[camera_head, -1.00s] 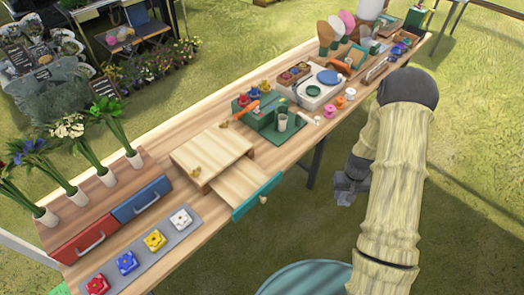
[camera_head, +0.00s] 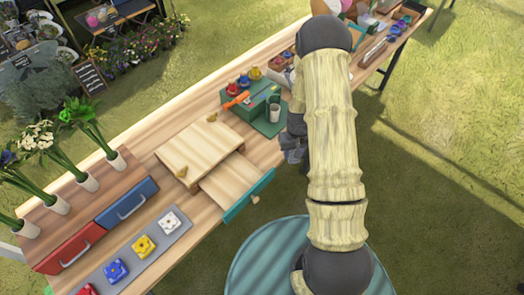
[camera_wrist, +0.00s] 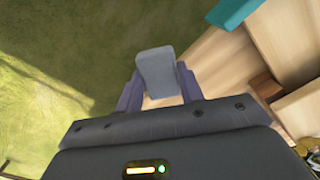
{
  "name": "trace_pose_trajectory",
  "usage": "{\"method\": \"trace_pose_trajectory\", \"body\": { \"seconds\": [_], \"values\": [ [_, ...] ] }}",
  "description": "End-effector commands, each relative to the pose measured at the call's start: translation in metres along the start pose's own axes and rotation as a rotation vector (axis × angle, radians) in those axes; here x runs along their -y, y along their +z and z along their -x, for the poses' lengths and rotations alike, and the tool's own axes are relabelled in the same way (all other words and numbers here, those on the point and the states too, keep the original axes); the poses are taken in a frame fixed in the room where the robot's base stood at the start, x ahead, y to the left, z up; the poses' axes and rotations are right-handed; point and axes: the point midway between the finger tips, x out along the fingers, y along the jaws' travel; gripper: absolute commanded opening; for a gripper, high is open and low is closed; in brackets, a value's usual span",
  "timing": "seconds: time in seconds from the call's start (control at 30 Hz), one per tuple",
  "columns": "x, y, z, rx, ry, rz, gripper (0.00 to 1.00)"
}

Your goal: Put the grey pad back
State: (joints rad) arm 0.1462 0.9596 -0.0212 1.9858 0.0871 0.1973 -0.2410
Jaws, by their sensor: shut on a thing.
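The grey pad (camera_wrist: 157,68) is a small rounded grey block held upright between the two dark fingers of my gripper (camera_wrist: 159,88) in the wrist view. My gripper is shut on it. In the head view my gripper (camera_head: 294,150) is at the right edge of the table, beside the green box, and the pad cannot be made out there. In the wrist view, grass and the wooden table edge lie beyond the pad.
A wooden drawer with a teal front (camera_head: 248,196) stands pulled out over the table edge. A grey strip (camera_head: 124,271) holds several flower blocks. Red and blue drawers (camera_head: 68,249) sit under the vases.

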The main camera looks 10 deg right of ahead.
Motion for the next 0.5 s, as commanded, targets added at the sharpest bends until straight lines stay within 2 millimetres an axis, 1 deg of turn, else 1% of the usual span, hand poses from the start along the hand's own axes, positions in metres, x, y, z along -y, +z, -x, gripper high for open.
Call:
{"method": "trace_pose_trajectory", "body": {
  "seconds": [0.33,0.5],
  "values": [
    [0.0033,-0.0009,0.0001,0.0,0.0,0.002,0.16],
    [0.0092,-0.0083,0.0014,-0.002,0.003,-0.075,0.16]
  ]
}}
